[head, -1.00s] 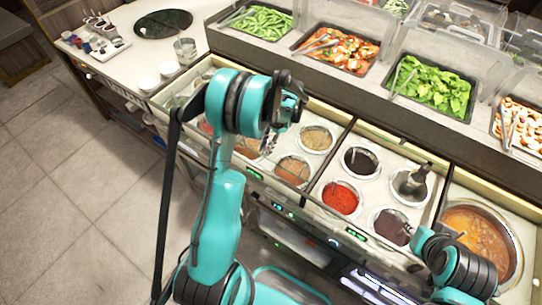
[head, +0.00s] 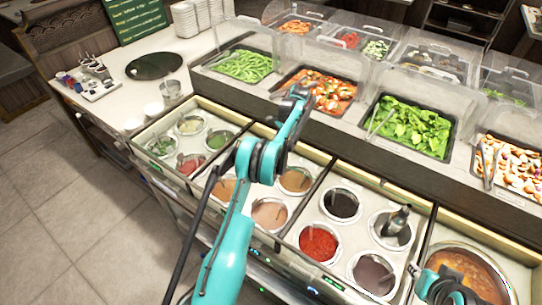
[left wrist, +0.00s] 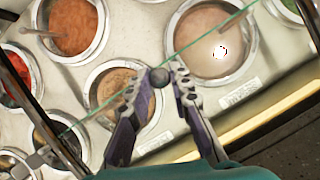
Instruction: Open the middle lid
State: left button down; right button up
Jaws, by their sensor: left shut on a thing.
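My left gripper (left wrist: 168,78) is shut on the small dark round knob (left wrist: 157,77) of a clear glass lid (left wrist: 218,28). The lid's greenish edge runs diagonally across the left wrist view, with sauce wells showing beyond and below it. In the head view my left arm reaches over the middle section, with tan and pinkish sauces, including the pinkish well (head: 269,213). The arm hides part of this section, and the glass is hard to make out there, so the lid's angle is unclear.
The right section holds a red sauce well (head: 318,244), a dark sauce well (head: 341,204) and a well with a ladle (head: 396,222). A big soup pot (head: 470,270) is farther right. Covered food trays, including leafy greens (head: 413,124), line the raised back counter.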

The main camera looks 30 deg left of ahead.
pick_arm(q)
jog(key=shift+w, duration=0.55)
jog(key=c, duration=1.6)
grip_release()
jog(key=shift+c, duration=0.2)
notch_tip(320, 180, up, 10)
